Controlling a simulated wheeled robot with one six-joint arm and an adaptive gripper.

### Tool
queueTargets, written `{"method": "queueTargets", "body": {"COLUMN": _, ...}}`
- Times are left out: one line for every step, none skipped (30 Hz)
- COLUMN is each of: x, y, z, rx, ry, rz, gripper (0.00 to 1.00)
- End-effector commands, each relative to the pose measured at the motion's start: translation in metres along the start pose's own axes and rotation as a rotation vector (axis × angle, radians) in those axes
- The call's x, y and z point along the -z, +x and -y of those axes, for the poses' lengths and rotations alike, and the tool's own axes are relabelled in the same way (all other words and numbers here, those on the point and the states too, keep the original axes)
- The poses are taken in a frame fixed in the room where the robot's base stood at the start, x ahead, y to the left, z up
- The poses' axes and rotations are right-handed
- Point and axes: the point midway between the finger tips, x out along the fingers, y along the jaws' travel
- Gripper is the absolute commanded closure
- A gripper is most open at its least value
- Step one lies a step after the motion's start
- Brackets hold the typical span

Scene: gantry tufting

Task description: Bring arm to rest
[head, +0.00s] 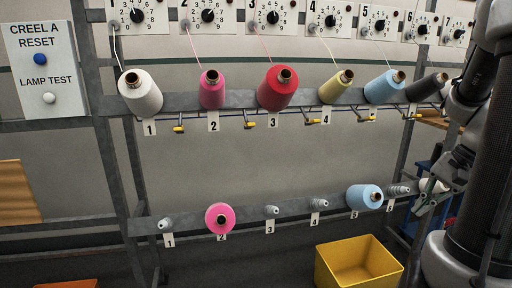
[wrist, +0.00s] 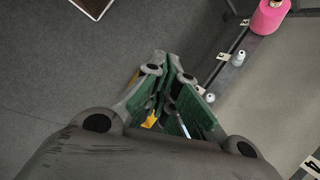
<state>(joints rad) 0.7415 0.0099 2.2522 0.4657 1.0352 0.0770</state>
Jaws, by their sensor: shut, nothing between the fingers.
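My gripper (head: 424,208) is at the right of the head view, close to my dark column and in front of the right end of the lower creel rail (head: 290,209). In the wrist view my gripper (wrist: 166,66) points over the grey floor, its green-padded fingers drawn together with nothing held between them. My arm is folded at the right edge of the head view, and its upper part is cut off by the frame.
The upper rail (head: 210,102) holds several yarn cones. The lower rail carries a pink cone (head: 220,218), a blue cone (head: 364,198) and bare pegs. A yellow bin (head: 357,265) stands below. Numbered dials and a reset panel (head: 42,68) are above. Open floor (wrist: 60,70) shows left in the wrist view.

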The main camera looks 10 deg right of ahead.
Motion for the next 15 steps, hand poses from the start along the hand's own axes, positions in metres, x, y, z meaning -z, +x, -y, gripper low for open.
{"method": "queueTargets", "body": {"x": -0.021, "y": -0.007, "z": -0.001, "rx": -0.071, "ry": -0.144, "rz": -0.033, "gripper": 1.0}}
{"method": "queueTargets", "body": {"x": -0.031, "y": -0.012, "z": -0.002, "rx": -0.112, "ry": -0.226, "rz": -0.052, "gripper": 1.0}}
{"method": "queueTargets", "body": {"x": -0.043, "y": -0.018, "z": -0.004, "rx": -0.162, "ry": -0.331, "rz": -0.078, "gripper": 1.0}}
{"method": "queueTargets", "body": {"x": -0.051, "y": -0.022, "z": -0.005, "rx": -0.197, "ry": -0.408, "rz": -0.099, "gripper": 1.0}}
{"method": "queueTargets", "body": {"x": -0.059, "y": -0.026, "z": -0.006, "rx": -0.227, "ry": -0.48, "rz": -0.12, "gripper": 1.0}}
{"method": "queueTargets", "body": {"x": -0.069, "y": -0.032, "z": -0.006, "rx": -0.264, "ry": -0.574, "rz": -0.15, "gripper": 1.0}}
{"method": "queueTargets", "body": {"x": -0.076, "y": -0.035, "z": -0.006, "rx": -0.286, "ry": -0.64, "rz": -0.172, "gripper": 1.0}}
{"method": "queueTargets", "body": {"x": -0.084, "y": -0.039, "z": -0.005, "rx": -0.303, "ry": -0.702, "rz": -0.196, "gripper": 1.0}}
{"method": "queueTargets", "body": {"x": -0.093, "y": -0.043, "z": -0.003, "rx": -0.317, "ry": -0.776, "rz": -0.226, "gripper": 1.0}}
{"method": "queueTargets", "body": {"x": -0.1, "y": -0.045, "z": -0.002, "rx": -0.324, "ry": -0.829, "rz": -0.246, "gripper": 1.0}}
{"method": "queueTargets", "body": {"x": -0.106, "y": -0.047, "z": 0.001, "rx": -0.323, "ry": -0.876, "rz": -0.265, "gripper": 1.0}}
{"method": "queueTargets", "body": {"x": -0.116, "y": -0.049, "z": 0.005, "rx": -0.313, "ry": -0.932, "rz": -0.288, "gripper": 1.0}}
{"method": "queueTargets", "body": {"x": -0.123, "y": -0.05, "z": 0.009, "rx": -0.298, "ry": -0.968, "rz": -0.303, "gripper": 1.0}}
{"method": "queueTargets", "body": {"x": -0.129, "y": -0.051, "z": 0.013, "rx": -0.282, "ry": -1.003, "rz": -0.318, "gripper": 1.0}}
{"method": "queueTargets", "body": {"x": -0.136, "y": -0.054, "z": 0.02, "rx": -0.261, "ry": -1.045, "rz": -0.338, "gripper": 1.0}}
